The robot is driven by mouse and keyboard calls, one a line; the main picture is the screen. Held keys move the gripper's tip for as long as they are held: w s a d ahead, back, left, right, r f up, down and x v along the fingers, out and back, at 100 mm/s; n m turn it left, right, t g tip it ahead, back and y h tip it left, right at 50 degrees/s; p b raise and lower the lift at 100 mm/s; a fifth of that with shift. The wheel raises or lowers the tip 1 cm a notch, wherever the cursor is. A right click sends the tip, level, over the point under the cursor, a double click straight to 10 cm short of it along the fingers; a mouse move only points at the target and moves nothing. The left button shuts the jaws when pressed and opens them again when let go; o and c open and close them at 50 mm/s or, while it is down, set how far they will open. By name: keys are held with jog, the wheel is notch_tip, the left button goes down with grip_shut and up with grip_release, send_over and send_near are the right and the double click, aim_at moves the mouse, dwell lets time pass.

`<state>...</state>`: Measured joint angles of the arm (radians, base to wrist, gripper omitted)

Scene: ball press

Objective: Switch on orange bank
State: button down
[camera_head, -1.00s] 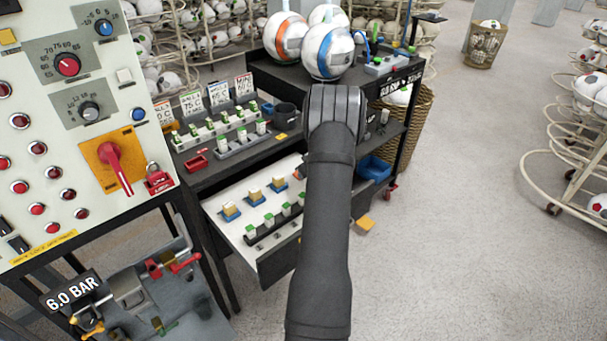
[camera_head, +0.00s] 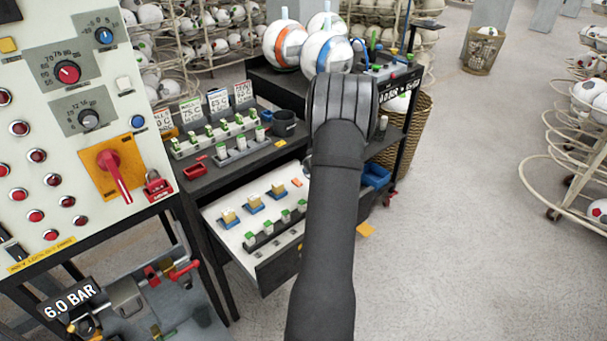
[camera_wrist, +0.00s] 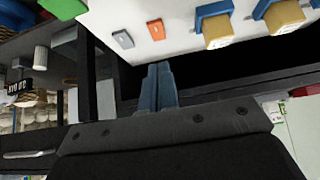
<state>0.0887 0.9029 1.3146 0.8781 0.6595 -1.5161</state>
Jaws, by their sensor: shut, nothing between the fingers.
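My gripper (camera_head: 341,100) is in front of the black cart in the head view, with its fingers hidden behind the hand. In the wrist view its fingers (camera_wrist: 160,75) are shut and empty, pointing toward a white panel (camera_wrist: 190,50). An orange switch (camera_wrist: 155,29) and a grey one (camera_wrist: 122,39) sit on that panel near the fingertips, apart from them. The orange switch also shows in the head view (camera_head: 297,182), on the open drawer's white panel. Beside it are several tan-topped blue blocks (camera_head: 254,203) and a row of green-topped switches (camera_head: 268,230). I cannot tell which group is the orange bank.
An orange-striped ball (camera_head: 286,44) and a blue-striped ball (camera_head: 326,52) sit on the cart top. A shelf holds switch rows and cards (camera_head: 218,100). A control panel (camera_head: 75,110) with a red lever (camera_head: 115,172) stands at left.

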jog(key=s+d+f+v, duration=0.1)
jog(key=v, duration=0.5)
jog(key=shift+r, duration=0.3)
jog(key=shift+f, duration=0.1)
jog(key=x, duration=0.7)
jog(key=w+a+r+x, duration=0.1)
jog(key=x, duration=0.2)
jog(key=shift+a+f, duration=0.1)
jog(key=shift+f, duration=0.1)
jog(key=shift+s+d+r, duration=0.2)
jog(key=shift+r, duration=0.45)
jog(key=shift+s+d+r, duration=0.2)
jog(key=shift+r, duration=0.45)
jog(key=shift+s+d+r, duration=0.15)
jog(key=shift+d+r, duration=0.05)
jog(key=shift+r, duration=0.45)
